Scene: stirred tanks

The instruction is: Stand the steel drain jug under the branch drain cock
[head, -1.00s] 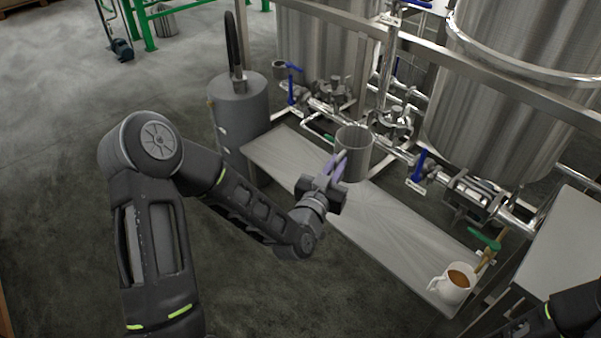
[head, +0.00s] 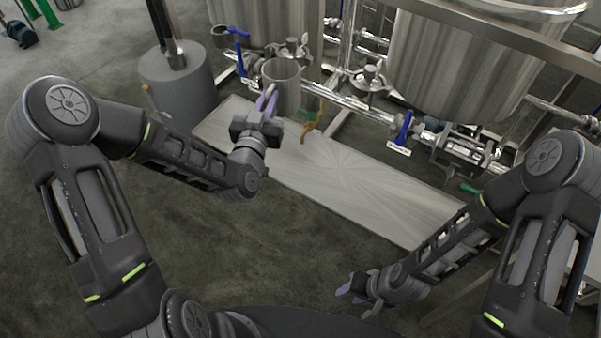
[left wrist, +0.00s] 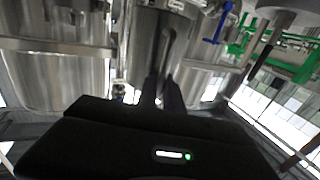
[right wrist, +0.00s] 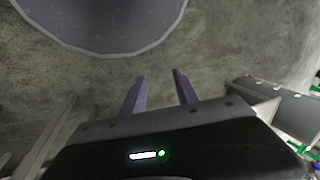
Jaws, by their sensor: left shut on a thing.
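The steel jug (head: 284,90) is upright in the head view, over the far left end of the low platform. My left gripper (head: 266,108) is shut on its handle; the left wrist view shows the fingers on the handle (left wrist: 168,45) and the jug wall (left wrist: 146,40) behind. I cannot tell if its base touches anything. A cock with a green lever (head: 304,115) and an orange-brown piece (head: 312,127) shows just right of the jug; its outlet is unclear. My right gripper (head: 352,290) is open and empty at lower right, also seen in the right wrist view (right wrist: 160,78).
The low steel platform (head: 350,180) has a clear middle. A grey drum (head: 178,85) stands left of the jug. Pipework with blue levers (head: 403,128) and steel tanks (head: 465,65) line the back. Another green lever (head: 468,187) shows beside my right forearm.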

